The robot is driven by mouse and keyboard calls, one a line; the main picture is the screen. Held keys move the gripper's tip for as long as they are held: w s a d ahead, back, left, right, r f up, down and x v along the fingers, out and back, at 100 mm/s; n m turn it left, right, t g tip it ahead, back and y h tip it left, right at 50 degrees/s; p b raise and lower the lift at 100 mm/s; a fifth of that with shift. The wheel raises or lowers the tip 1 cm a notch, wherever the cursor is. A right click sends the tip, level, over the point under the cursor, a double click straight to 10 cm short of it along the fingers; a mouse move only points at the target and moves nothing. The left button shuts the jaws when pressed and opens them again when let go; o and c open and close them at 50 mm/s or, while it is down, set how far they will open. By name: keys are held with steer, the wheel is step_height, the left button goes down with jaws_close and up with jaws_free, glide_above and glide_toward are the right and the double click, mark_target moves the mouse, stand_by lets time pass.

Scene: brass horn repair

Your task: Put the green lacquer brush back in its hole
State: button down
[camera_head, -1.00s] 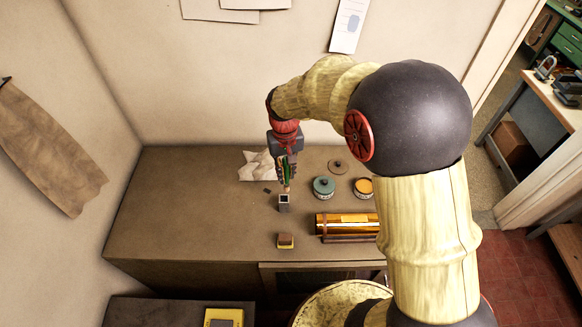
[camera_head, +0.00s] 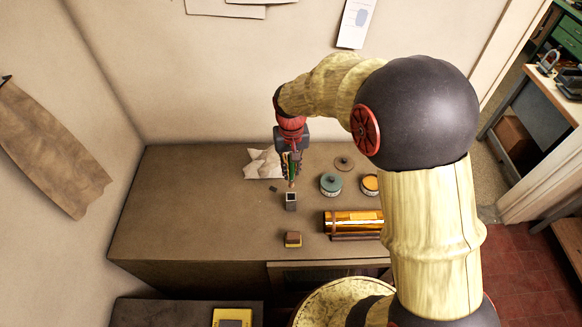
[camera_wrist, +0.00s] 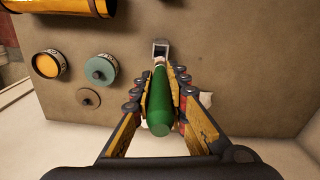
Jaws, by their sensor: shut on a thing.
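My gripper (camera_head: 291,164) is shut on the green lacquer brush (camera_wrist: 159,104), its green handle pointing toward the wrist camera. In the wrist view the brush's far end lies close to the small grey square holder (camera_wrist: 161,49), which has a dark opening. In the head view the holder (camera_head: 291,203) stands on the bench just below the brush tip. The brush is roughly upright and appears above or at the holder's opening; I cannot tell whether its tip is inside.
A teal jar (camera_head: 331,184), an orange-topped jar (camera_head: 370,184) and a loose round lid (camera_head: 344,163) stand right of the holder. Crumpled white cloth (camera_head: 262,163) lies behind. The bench's left side (camera_head: 180,205) is clear.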

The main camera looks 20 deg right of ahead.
mark_target(291, 177)
steer(key=shift+f+b, duration=1.35)
steer(key=shift+f, duration=1)
step_height(291, 177, down, 8)
steer(key=b, duration=0.5)
steer(key=shift+f, duration=0.25)
stand_by(2.7)
steer(key=c, duration=1.7)
jaws_free()
steer(key=shift+r, duration=0.1)
step_height(291, 177, up, 12)
steer(key=shift+f, duration=0.1)
